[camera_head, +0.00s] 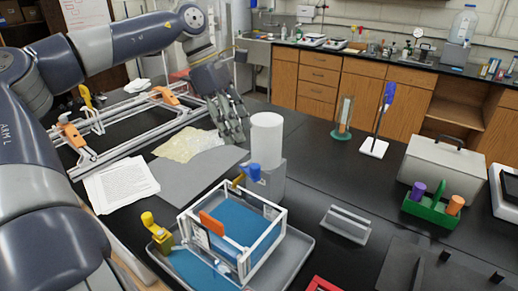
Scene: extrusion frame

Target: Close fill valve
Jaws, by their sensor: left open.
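My left gripper (236,132) hangs open and empty from the upper left, just left of a white cylinder (267,134) on a grey stand. A valve with a blue handle (255,172) sits on the front of that stand, below and to the right of my fingertips and apart from them. A second valve with a yellow handle (149,219) stands at the left end of a grey tray (281,277). I cannot tell from the picture which one is the fill valve. My right gripper is out of view.
A white-framed tank (262,257) with blue contents and an orange piece stands in the tray. Papers (120,184) and an aluminium frame with orange clamps (130,137) lie left. A grey bracket (345,222) and green tube rack (430,208) stand right. Black bench is clear between.

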